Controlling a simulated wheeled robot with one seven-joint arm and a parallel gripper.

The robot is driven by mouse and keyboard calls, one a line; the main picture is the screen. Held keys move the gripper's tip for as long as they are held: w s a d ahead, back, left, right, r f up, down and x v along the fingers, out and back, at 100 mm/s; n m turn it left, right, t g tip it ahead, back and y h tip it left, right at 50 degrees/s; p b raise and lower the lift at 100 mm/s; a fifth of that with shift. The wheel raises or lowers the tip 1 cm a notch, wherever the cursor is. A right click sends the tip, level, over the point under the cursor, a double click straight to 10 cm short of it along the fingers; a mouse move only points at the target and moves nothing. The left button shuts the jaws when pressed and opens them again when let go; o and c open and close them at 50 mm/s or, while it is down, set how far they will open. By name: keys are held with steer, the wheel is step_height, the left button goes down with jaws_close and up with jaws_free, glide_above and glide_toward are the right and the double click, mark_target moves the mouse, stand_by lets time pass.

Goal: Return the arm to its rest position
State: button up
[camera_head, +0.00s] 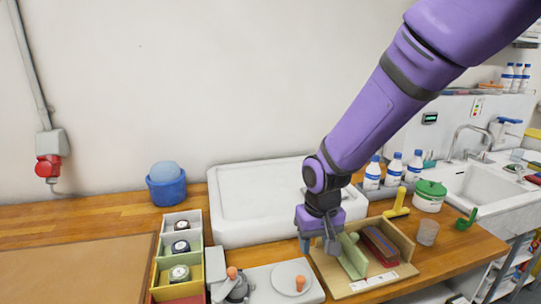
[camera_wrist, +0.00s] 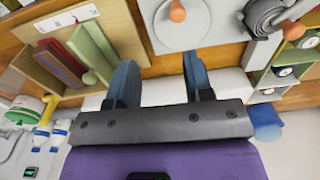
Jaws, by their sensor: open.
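My purple arm (camera_head: 375,115) reaches down from the upper right over the wooden counter. My gripper (camera_head: 319,246) is above the counter, near the left edge of a wooden holder with upright coloured pieces. In the wrist view my gripper (camera_wrist: 160,82) shows two blue-grey fingers spread well apart. Nothing is between them. Below them are the counter edge and a light plate with an orange knob. The fingertips partly hide the holder's left side in the head view.
The wooden holder (camera_head: 386,277) stands below right of my gripper. Devices with orange knobs (camera_head: 298,284) and a tiered box of watches (camera_head: 180,272) are to the left. A white tray (camera_head: 230,231) lies behind. Bottles (camera_head: 394,168), a green-lidded tub (camera_head: 429,197) and a sink (camera_head: 485,187) are right.

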steer(key=s+d+r+m+t, duration=0.1)
steer(key=s+d+r, duration=0.2)
steer(key=d+r, duration=0.45)
steer(key=s+d+r+t, duration=0.1)
steer(key=s+d+r, duration=0.2)
steer(key=d+r, duration=0.4)
steer(key=s+d+r+m+t, duration=0.1)
steer(key=s+d+r, duration=0.2)
steer(key=s, duration=0.3)
steer(key=s+d+r+t, duration=0.1)
steer(key=s+d+r, duration=0.2)
steer(key=s, duration=0.4)
steer(key=shift+d+r+m+t, duration=0.3)
steer(key=shift+r+m, duration=0.1)
steer(key=shift+r, duration=0.25)
